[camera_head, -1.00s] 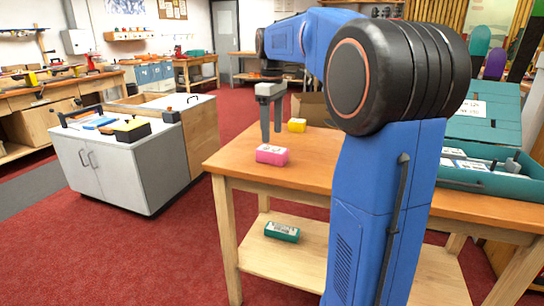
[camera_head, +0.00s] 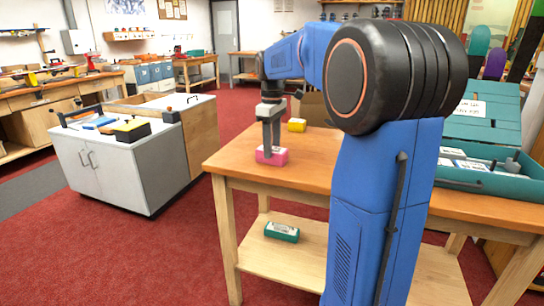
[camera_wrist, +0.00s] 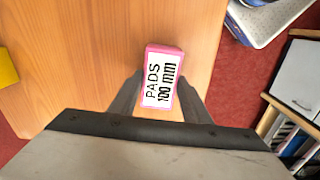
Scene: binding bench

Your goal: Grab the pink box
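The pink box (camera_head: 271,157) sits on the wooden table (camera_head: 310,165) near its left front corner. In the wrist view the pink box (camera_wrist: 161,78) has a white label reading "PADS 100 mm". My gripper (camera_head: 270,147) is lowered over the box with its fingers pointing down. In the wrist view my gripper's fingers (camera_wrist: 160,95) stand on the left and right sides of the box, spread apart. Whether they touch the box cannot be told.
A yellow box (camera_head: 297,125) stands farther back on the table. A teal tray (camera_head: 480,172) with items is at the right. A green box (camera_head: 282,231) lies on the lower shelf. A grey cabinet (camera_head: 125,170) stands to the left across the red floor.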

